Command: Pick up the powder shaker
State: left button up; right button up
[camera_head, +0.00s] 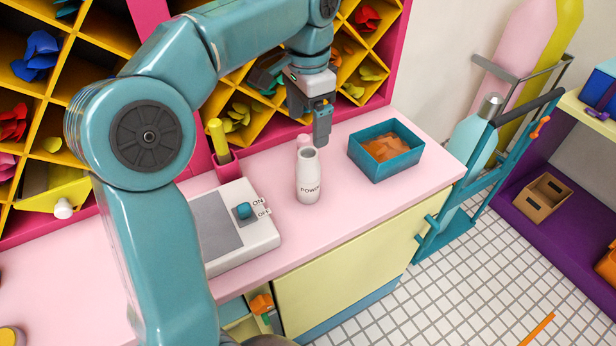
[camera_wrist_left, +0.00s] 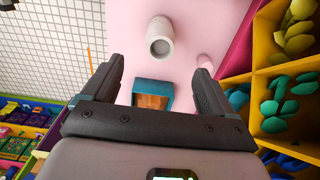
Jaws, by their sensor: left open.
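The powder shaker (camera_head: 308,180) is a pale, upright bottle with dark lettering, standing on the pink counter. In the left wrist view the shaker (camera_wrist_left: 160,40) shows from above, beyond the fingertips and roughly centred between them. My left gripper (camera_head: 322,138) hangs fingers-down above and just behind the shaker in the head view, apart from it. In the wrist view the left gripper's fingers (camera_wrist_left: 160,70) are spread wide with nothing between them. My right gripper is in neither view.
A small pink object (camera_head: 304,140) stands close behind the shaker. A teal box (camera_head: 381,176) of orange pieces sits to the right. A white ON/OFF switch device (camera_head: 250,240) lies left, near a yellow marker (camera_head: 218,138). Yellow cubbyholes (camera_head: 85,70) line the back. The counter's pink front strip (camera_head: 350,225) is clear.

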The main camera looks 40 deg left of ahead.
aim_at(307, 159)
pick_arm(q)
notch_tip(307, 159, down, 6)
jog(key=shift+w+r+b, duration=0.15)
jog(key=shift+b, duration=0.15)
jog(key=shift+s+d+f, duration=0.1)
jog(key=shift+s+f, duration=0.1)
jog(key=shift+f, duration=0.25)
notch_tip(307, 159, down, 5)
jog(key=shift+f, duration=0.1)
jog(key=c, duration=1.4)
